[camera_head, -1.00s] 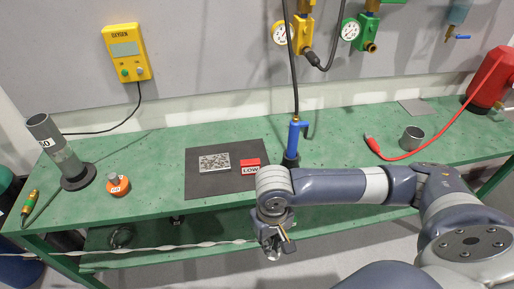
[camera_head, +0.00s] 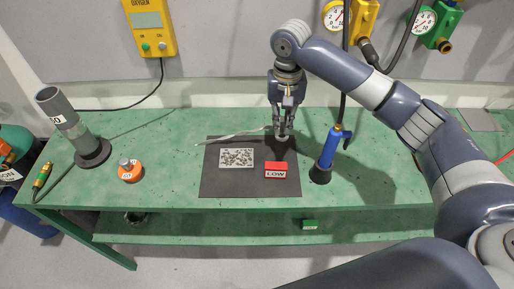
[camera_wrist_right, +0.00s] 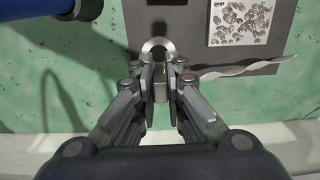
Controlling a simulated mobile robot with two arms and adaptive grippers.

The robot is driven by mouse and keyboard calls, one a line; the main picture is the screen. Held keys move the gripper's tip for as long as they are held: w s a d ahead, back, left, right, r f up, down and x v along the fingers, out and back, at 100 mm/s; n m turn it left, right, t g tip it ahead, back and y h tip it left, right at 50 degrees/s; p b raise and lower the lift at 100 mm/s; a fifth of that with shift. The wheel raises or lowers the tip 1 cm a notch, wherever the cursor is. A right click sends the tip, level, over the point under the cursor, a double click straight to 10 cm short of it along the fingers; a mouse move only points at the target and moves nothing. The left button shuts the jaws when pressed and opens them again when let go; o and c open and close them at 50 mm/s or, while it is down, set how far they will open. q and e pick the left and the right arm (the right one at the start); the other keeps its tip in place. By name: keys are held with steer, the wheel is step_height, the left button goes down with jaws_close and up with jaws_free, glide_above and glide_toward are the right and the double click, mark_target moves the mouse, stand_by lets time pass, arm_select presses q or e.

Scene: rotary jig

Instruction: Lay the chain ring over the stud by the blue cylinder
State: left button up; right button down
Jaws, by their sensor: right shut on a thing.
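My right gripper (camera_head: 283,128) points down over the back right part of the dark mat (camera_head: 222,187). It is shut on a pale metal ring (camera_wrist_right: 158,46), the chain ring, which hangs at its fingertips. The pale twisted chain (camera_head: 228,136) runs from there to the left; it shows on the right in the wrist view (camera_wrist_right: 235,71). The blue cylinder (camera_head: 330,149) stands on a black foot just right of the gripper, apart from it. It also shows at the top left in the wrist view (camera_wrist_right: 38,8). I cannot make out the stud. My left gripper is out of view.
A speckled plate (camera_head: 237,158) and a red LOW block (camera_head: 276,170) are on the mat. An orange weight (camera_head: 129,170) and a grey tube on a stand (camera_head: 70,125) are farther left.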

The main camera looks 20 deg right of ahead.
glide_above(280, 152)
steer(key=f, duration=0.4)
steer(key=shift+s+a+f+p, duration=0.1)
steer(key=shift+s+p, duration=0.1)
steer(key=shift+p, duration=0.15)
steer(key=f, duration=0.4)
steer(key=shift+w+f+p, duration=0.2)
steer(key=shift+f+p, duration=0.05)
steer(key=shift+p, duration=0.1)
steer(key=shift+f, duration=0.1)
steer(key=c, duration=1.8)
jaws_free()
arm_select(q)
steer(key=shift+s+d+r, duration=0.15)
steer(key=shift+s+r, duration=0.65)
steer(key=shift+s, duration=0.3)
arm_select(e)
steer(key=shift+o, duration=0.7)
